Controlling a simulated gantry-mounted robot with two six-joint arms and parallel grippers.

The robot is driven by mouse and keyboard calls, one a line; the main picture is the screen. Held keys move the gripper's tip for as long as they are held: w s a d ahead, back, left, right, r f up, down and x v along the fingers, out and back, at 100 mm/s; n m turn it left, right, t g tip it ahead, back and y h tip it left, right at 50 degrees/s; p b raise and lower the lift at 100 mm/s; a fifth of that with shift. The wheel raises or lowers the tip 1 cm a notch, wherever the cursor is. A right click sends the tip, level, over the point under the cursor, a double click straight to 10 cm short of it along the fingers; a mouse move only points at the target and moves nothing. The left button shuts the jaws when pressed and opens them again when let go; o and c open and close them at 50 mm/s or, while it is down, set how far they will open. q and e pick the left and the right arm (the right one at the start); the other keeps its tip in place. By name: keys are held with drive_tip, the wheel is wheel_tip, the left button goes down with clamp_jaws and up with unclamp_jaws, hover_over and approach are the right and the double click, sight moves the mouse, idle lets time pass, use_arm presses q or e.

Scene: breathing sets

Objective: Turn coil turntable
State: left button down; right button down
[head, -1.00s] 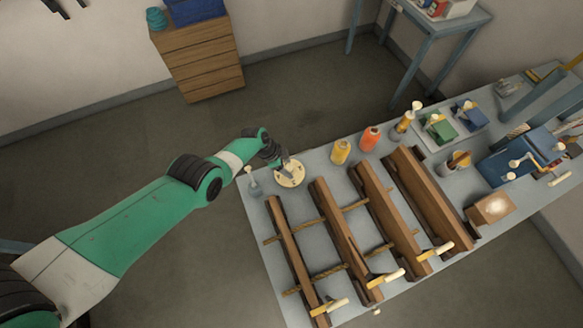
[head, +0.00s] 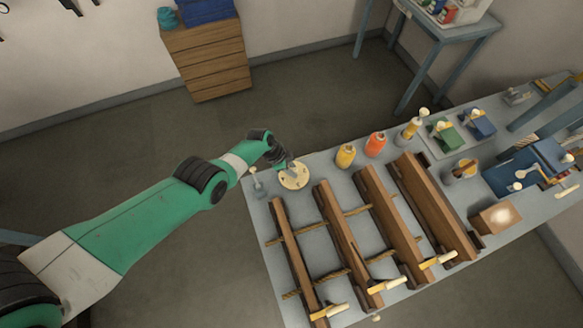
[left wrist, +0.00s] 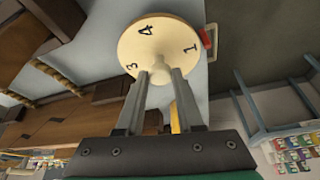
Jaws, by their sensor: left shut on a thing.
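The coil turntable (head: 294,177) is a round cream disc at the far left corner of the grey-blue workbench. In the left wrist view the turntable (left wrist: 158,42) shows the numbers 3, 4 and 1 and a small cream knob (left wrist: 159,74) standing out from it. My left gripper (head: 284,163) is over the disc's upper left side. In the left wrist view its two grey fingers (left wrist: 159,85) are on either side of the knob, shut on it. My right gripper is not in view.
Several long wooden clamps (head: 345,238) with pale handles lie right of and below the disc. Yellow (head: 345,156) and orange (head: 375,144) bottles stand to its right. A small pale-topped piece (head: 258,184) stands close to its left.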

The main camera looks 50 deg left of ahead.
use_arm(q)
drive_tip(key=shift+s+d+r+n+y+p, duration=0.1)
drive_tip(key=shift+n+y+p, duration=0.3)
drive_tip(key=shift+n+p, duration=0.55)
drive_tip(key=shift+d+n+t+y, duration=0.1)
drive_tip(key=shift+n+t+y, duration=0.2)
drive_tip(key=shift+n, duration=0.65)
drive_tip(key=n+y+p, duration=0.1)
drive_tip(key=n, duration=0.1)
drive_tip(key=shift+d+n, duration=0.1)
drive_tip(key=shift+n, duration=0.3)
drive_tip(key=shift+n+y, duration=0.3)
drive_tip(key=shift+n, duration=0.6)
drive_tip(key=n, duration=0.1)
drive_tip(key=n+y+b, duration=0.1)
drive_tip(key=n, duration=0.1)
drive_tip(key=n+y, duration=0.1)
drive_tip(key=n, duration=0.1)
drive_tip(key=shift+d+f+b, duration=0.25)
drive_tip(key=shift+b, duration=0.1)
drive_tip(key=n+g+y, duration=0.1)
drive_tip(key=n, duration=0.2)
drive_tip(key=shift+n+b, duration=0.4)
drive_tip(key=shift+n+g, duration=0.3)
